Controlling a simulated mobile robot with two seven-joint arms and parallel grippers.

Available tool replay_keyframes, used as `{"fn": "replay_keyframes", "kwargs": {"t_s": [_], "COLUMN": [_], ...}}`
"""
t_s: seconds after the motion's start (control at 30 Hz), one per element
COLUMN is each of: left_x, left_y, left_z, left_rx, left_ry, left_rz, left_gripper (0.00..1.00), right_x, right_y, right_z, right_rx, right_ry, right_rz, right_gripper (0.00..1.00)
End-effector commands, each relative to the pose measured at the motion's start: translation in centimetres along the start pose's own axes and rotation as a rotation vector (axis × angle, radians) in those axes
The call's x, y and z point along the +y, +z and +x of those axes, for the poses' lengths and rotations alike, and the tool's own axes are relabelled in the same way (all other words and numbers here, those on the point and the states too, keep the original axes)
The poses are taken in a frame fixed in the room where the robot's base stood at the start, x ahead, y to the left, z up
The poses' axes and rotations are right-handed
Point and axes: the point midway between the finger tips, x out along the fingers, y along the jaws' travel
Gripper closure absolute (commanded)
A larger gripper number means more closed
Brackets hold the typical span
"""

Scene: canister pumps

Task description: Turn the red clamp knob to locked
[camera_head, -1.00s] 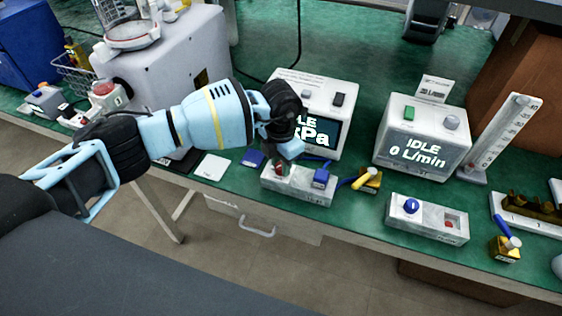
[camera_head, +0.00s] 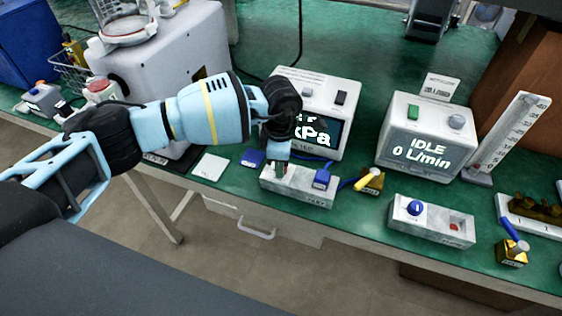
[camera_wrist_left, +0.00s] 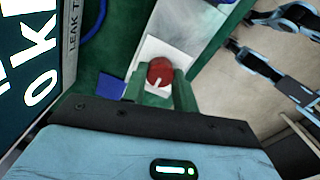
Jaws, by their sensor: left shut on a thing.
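The red clamp knob (camera_wrist_left: 160,72) shows in the left wrist view as a round red cap with a pale mark on its lower edge. It sits on a pale grey block (camera_head: 308,197), at the block's left end. My left gripper (camera_head: 279,171) reaches down onto that end from the left, and its green fingers (camera_wrist_left: 161,90) stand on both sides of the knob, shut on it. In the head view the gripper hides the knob. I cannot read any lock marking. My right gripper is not in view.
The kPa display box (camera_head: 340,99) stands close behind, partly covered by my wrist. A similar block (camera_head: 430,222) and an "IDLE 0 L/min" box (camera_head: 408,112) are to the right.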

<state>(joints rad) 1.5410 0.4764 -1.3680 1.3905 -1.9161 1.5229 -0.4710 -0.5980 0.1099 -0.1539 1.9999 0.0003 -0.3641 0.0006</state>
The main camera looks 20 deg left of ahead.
Motion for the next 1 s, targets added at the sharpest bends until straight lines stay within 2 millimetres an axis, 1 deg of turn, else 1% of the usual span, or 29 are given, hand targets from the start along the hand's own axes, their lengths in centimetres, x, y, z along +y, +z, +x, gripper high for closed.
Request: {"fn": "replay_keyframes", "kwargs": {"t_s": [0.2, 0.67, 0.7, 0.87, 1.0], "left_x": [-0.02, -0.03, -0.04, -0.03, -0.02], "left_y": [-0.03, -0.01, -0.01, 0.0, 0.01], "left_z": [0.09, 0.06, 0.06, 0.05, 0.03], "left_rx": [0.001, 0.001, 0.001, 0.001, 0.0], "left_ry": [0.0, -0.001, -0.001, 0.0, 0.0], "left_rz": [0.054, 0.068, 0.068, 0.067, 0.066], "left_gripper": [0.94, 0.94, 0.7, 0.5, 0.5], "right_x": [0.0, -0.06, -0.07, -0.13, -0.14], "right_y": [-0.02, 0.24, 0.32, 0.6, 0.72], "right_z": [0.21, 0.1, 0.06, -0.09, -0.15], "right_rx": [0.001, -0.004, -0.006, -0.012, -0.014], "right_ry": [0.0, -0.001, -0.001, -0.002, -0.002], "right_rz": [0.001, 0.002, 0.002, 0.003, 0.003], "right_gripper": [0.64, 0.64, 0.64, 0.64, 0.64]}}
